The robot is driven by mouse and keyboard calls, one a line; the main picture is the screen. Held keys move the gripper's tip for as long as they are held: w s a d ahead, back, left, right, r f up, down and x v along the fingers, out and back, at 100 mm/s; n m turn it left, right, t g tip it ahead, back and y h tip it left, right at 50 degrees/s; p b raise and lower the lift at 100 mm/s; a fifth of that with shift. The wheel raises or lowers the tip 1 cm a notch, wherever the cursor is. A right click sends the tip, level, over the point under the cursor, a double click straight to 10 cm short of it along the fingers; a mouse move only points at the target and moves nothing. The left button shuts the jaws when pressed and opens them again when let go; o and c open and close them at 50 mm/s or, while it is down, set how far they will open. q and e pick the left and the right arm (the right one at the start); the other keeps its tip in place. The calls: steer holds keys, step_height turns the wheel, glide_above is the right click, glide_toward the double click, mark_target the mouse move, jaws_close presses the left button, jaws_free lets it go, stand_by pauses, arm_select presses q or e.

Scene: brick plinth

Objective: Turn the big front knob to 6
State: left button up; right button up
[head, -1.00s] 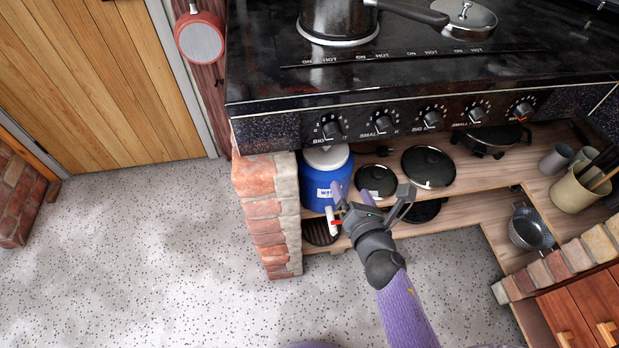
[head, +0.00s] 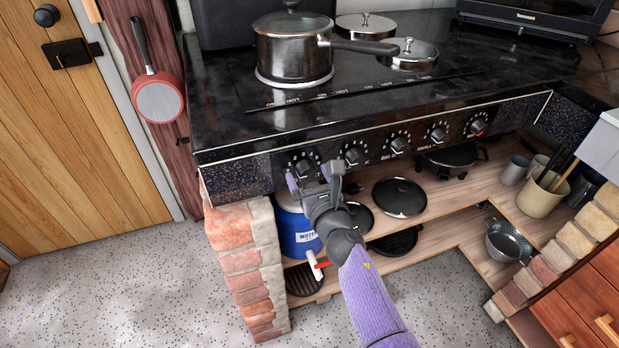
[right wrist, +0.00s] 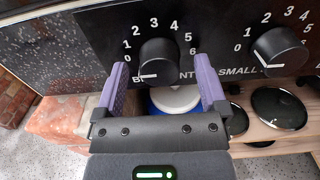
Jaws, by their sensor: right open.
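The big front knob (head: 305,167) is the leftmost black knob on the hob's front panel; its label is partly hidden in the right wrist view. There, the knob (right wrist: 158,60) has a white line pointing left at 0, and its scale runs 0 to 6 clockwise. My right gripper (head: 312,176) is open just in front of and slightly below the knob. In the right wrist view its purple fingers (right wrist: 161,64) appear on either side of the knob, with gaps; I see no contact. My left gripper is out of view.
The small knob (right wrist: 280,48) sits just right, also at 0. A saucepan (head: 293,50) stands on the black hob above. Below are a blue water container (head: 297,238) and black lids (head: 399,197) on a wooden shelf. A brick pillar (head: 245,265) stands at left.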

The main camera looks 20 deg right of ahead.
jaws_close()
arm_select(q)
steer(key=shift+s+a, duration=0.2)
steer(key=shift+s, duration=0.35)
